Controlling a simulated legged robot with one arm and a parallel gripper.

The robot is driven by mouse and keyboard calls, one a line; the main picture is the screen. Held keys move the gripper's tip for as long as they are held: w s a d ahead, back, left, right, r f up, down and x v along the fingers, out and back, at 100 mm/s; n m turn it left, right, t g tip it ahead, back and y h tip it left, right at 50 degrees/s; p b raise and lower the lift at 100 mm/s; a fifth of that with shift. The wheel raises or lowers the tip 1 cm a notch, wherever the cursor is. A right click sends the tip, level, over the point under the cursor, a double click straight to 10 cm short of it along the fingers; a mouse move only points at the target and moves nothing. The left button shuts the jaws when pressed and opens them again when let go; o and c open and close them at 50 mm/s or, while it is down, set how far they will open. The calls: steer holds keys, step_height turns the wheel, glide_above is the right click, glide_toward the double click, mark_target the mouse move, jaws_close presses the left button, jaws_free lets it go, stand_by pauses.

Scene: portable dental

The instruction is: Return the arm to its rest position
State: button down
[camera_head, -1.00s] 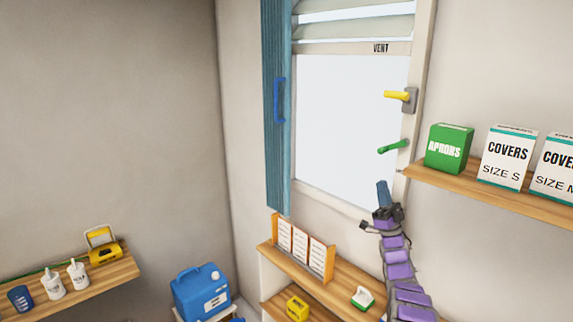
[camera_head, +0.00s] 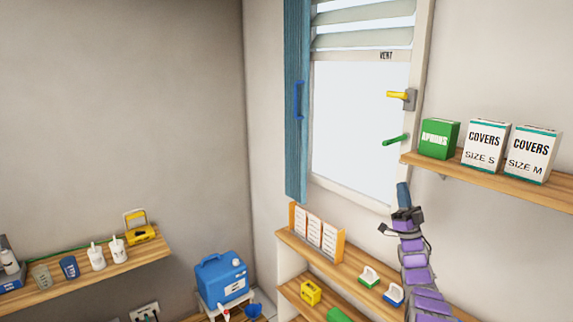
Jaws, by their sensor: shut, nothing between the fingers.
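My arm, with purple segments, rises from the lower right. My gripper (camera_head: 403,196) at its end points upward with its dark blue tip, in front of the wall just below the window's lower right corner. It is shut, and I see nothing held in it. The tip is left of and below the right-hand shelf and below the green handle (camera_head: 395,140) of the window. The arm hides part of the lower wooden shelf behind it.
The right wall shelf (camera_head: 540,187) carries a green aprons box (camera_head: 439,139) and two covers boxes (camera_head: 486,145). The lower shelf (camera_head: 305,248) holds a card rack and small items. A blue jug (camera_head: 222,278) stands left.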

steer(key=w+a+r+m+g+h+b, duration=0.1)
steer(key=w+a+m+g+h, duration=0.15)
steer(key=m+h, duration=0.5)
steer(key=w+a+m+g+h+b, duration=0.15)
steer(key=w+m+g+h, duration=0.25)
steer(key=h, duration=0.7)
steer(key=s+a+f+n+g+b, duration=0.1)
steer(key=s+a+f+g, duration=0.25)
steer(key=s, duration=0.35)
steer(key=s+a+f+n+g, duration=0.1)
steer(key=s+a+f+g, duration=0.3)
steer(key=s, duration=0.4)
steer(key=s+a+f+n+g+b, duration=0.1)
steer(key=s+a+f+g, duration=0.15)
steer(key=s+f, duration=0.35)
steer(key=s+a+f+n+g, duration=0.1)
steer(key=s+a+f+g, duration=0.1)
steer(key=s, duration=1.3)
steer(key=s+a+f+n+g+y+b, duration=0.1)
steer(key=s+f+g, duration=0.3)
steer(key=s, duration=1.2)
steer(key=s+a+f+n+g+y, duration=0.1)
steer(key=s+a+f+g, duration=0.3)
steer(key=s, duration=1.1)
steer(key=shift+s+n+g+b, duration=0.25)
steer(key=shift+n+g+b, duration=0.15)
steer(key=shift+g, duration=0.75)
steer(key=shift+w, duration=0.1)
